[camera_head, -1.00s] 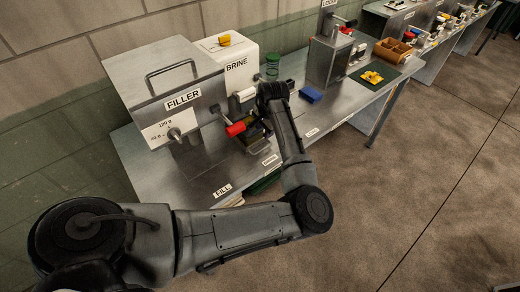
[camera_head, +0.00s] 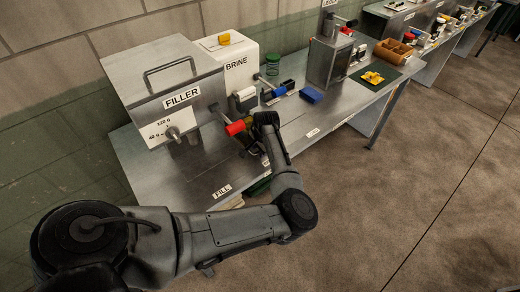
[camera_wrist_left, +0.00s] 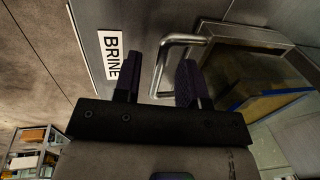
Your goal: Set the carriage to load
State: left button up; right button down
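In the left wrist view a metal-framed box with a yellowish edge (camera_wrist_left: 262,98), which looks like the carriage, sits at the right with a bent silver handle (camera_wrist_left: 178,42). My left gripper's fingers (camera_wrist_left: 158,82) are apart, with part of the handle between them. I cannot tell whether they touch it. In the head view my left gripper (camera_head: 267,119) is over the bench's front part, just right of the red-gripped lever (camera_head: 238,127). The carriage is mostly hidden by the gripper and lever there. My right gripper is not in view.
The FILLER machine (camera_head: 178,75) and the white BRINE box (camera_head: 228,62) stand behind. A blue handle (camera_head: 279,91), a blue block (camera_head: 311,95) and a green mat (camera_head: 388,80) lie to the right. FILL (camera_head: 222,191) and BRINE (camera_wrist_left: 111,57) labels mark the bench's front edge.

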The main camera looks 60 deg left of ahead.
pick_arm(q)
jog(key=shift+f, duration=0.15)
jog(key=shift+c, duration=0.5)
grip_shut()
